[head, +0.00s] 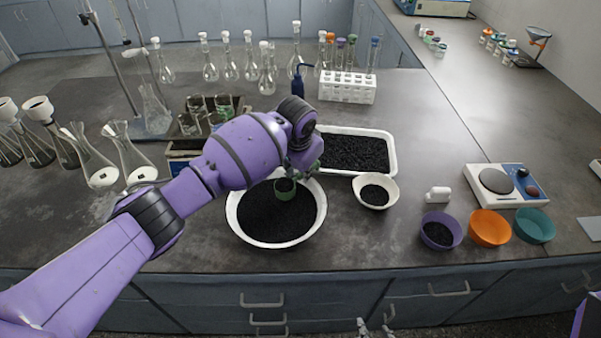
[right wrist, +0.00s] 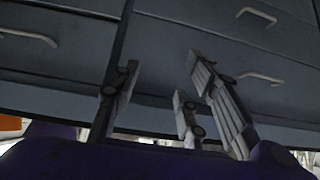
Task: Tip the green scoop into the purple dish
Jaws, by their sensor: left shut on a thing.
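My left gripper (head: 304,166) is shut on the green scoop (head: 285,193) and partly hidden by its own wrist. The scoop is over or in the big white bowl (head: 233,213) of black granules; I cannot tell whether it touches them. Its inside looks dark. The purple dish (head: 441,246) stands to the right near the front edge, with black granules in it. My right gripper (right wrist: 160,95) has its fingers apart and empty in front of the drawers; its tips show at the bottom of the head view (head: 375,328).
An orange dish (head: 489,228) and a teal dish (head: 534,226) stand right of the purple one. A small white bowl (head: 376,203) and a white tray (head: 391,152) hold black granules. A scale (head: 508,185) is behind the dishes. Glass flasks (head: 91,160) stand left.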

